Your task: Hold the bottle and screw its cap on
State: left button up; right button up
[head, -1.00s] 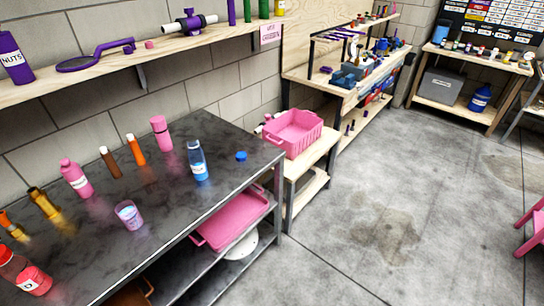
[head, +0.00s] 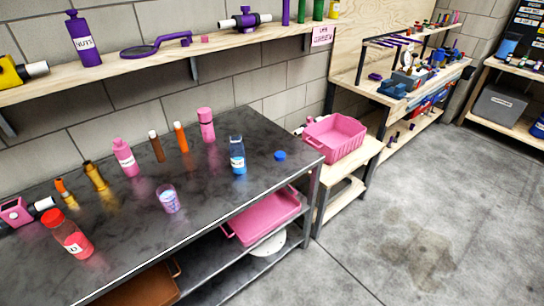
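A clear blue bottle (head: 237,156) stands upright on the dark metal table (head: 200,205), near its right end. Its top looks uncapped. A small blue cap (head: 280,155) lies on the table to the right of the bottle, apart from it. Neither of my grippers shows in the head view.
Pink, brown, orange and gold bottles stand along the table, with a clear cup (head: 168,198) and a red-capped bottle (head: 67,234) in front. A wooden shelf (head: 140,65) hangs above. A pink crate (head: 335,139) sits right of the table. The floor at right is clear.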

aim_at(237, 151)
jog(key=z, duration=0.75)
jog(key=k, duration=0.95)
jog(key=z, duration=1)
jog(key=k, duration=0.4)
jog(key=z, duration=0.2)
jog(key=i, duration=1.5)
jog(key=u, duration=0.3)
jog(key=i, duration=2.3)
jog(key=u, duration=0.75)
jog(key=i, duration=1.45)
jog(key=u, duration=1.9)
jog(key=i, duration=1.2)
jog(key=u, duration=0.9)
